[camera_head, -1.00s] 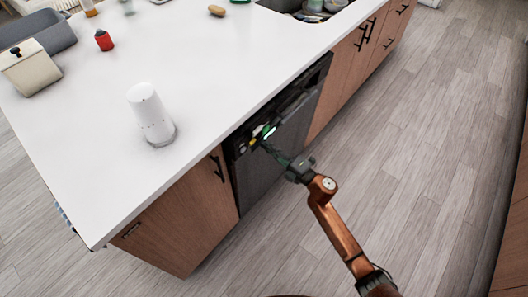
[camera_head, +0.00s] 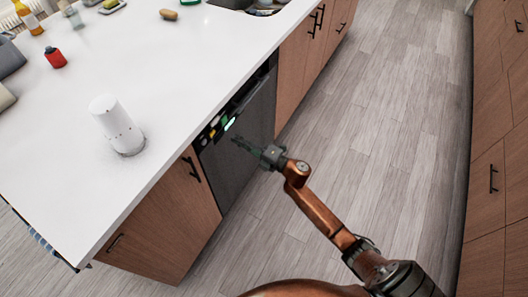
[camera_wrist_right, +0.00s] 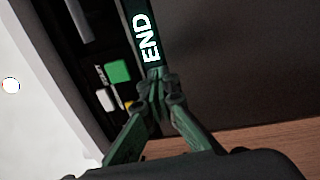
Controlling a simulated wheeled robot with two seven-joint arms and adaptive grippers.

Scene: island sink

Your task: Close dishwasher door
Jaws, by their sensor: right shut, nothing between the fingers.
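The dishwasher (camera_head: 229,170) has a dark grey front, set under the counter between wooden cabinets. Its door stands upright and looks roughly flush with them; a small gap cannot be ruled out. A control strip with coloured marks (camera_head: 215,128) runs along its top. In the right wrist view the strip shows a lit "END" (camera_wrist_right: 147,38) and a green button (camera_wrist_right: 117,70). My right gripper (camera_head: 236,141) is in front of the upper door, shut and empty. Its fingertips (camera_wrist_right: 157,82) overlap the strip in the wrist view; contact cannot be told. My left gripper is out of view.
The white counter (camera_head: 150,60) overhangs the door. A white cylinder (camera_head: 117,126) and a red jar (camera_head: 55,57) stand on it. A cabinet handle (camera_head: 191,169) sticks out left of the dishwasher. The wooden floor (camera_head: 370,130) is clear towards the right cabinets (camera_head: 490,190).

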